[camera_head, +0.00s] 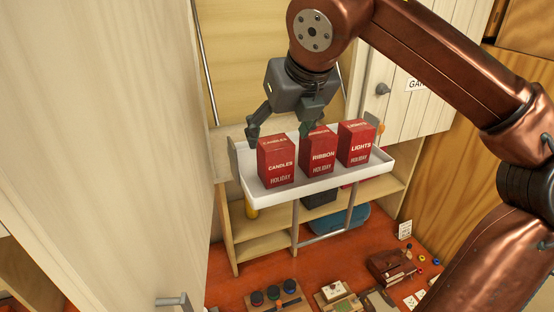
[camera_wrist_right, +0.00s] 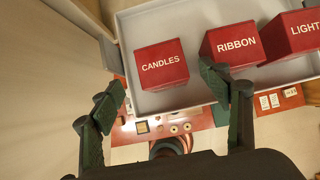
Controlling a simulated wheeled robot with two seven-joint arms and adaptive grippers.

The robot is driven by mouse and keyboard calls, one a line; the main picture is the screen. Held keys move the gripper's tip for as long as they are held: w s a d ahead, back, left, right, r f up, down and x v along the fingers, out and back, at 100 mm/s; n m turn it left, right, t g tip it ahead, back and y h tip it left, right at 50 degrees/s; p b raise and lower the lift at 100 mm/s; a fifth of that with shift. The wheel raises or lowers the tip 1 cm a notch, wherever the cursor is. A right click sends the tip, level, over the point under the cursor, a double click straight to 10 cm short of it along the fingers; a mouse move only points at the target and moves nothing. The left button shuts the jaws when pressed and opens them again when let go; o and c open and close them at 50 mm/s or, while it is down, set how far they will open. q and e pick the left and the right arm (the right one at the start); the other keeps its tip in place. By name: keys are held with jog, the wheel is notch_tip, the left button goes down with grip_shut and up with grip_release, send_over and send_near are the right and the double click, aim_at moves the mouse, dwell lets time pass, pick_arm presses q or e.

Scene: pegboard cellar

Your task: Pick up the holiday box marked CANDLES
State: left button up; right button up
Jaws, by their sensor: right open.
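The red box marked CANDLES (camera_head: 276,165) stands upright at the left end of a white tray (camera_head: 322,187), beside the red RIBBON box (camera_head: 319,158) and the red LIGHTS box (camera_head: 357,147). My right gripper (camera_head: 279,130) is open and empty just above and behind the CANDLES box. In the right wrist view the top of the CANDLES box (camera_wrist_right: 161,65) shows ahead of the spread fingers (camera_wrist_right: 163,82), with the RIBBON box (camera_wrist_right: 235,43) close to the right finger. I see no contact with the CANDLES box. My left gripper is not in view.
A tall pale door panel (camera_head: 110,130) fills the left side. A wooden shelf unit (camera_head: 262,246) stands below the tray. A white cabinet door (camera_head: 425,105) with a dark knob is behind my right arm. Small items lie on the red surface (camera_head: 235,275) below.

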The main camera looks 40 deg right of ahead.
aim_at(276, 142)
jog(key=p+x, duration=0.1)
jog(key=x, duration=0.4)
jog(key=shift+d+f+p, duration=0.15)
jog(key=shift+d+p, duration=0.1)
jog(key=shift+p, duration=0.15)
jog(key=shift+w+d+f, duration=0.1)
jog(key=shift+w+f, duration=0.2)
jog(key=shift+f, duration=0.05)
jog(key=shift+c, duration=0.3)
jog(key=shift+s, duration=0.1)
jog(key=c, duration=1.2)
jog(key=shift+c, duration=0.5)
jog(key=shift+r, duration=0.2)
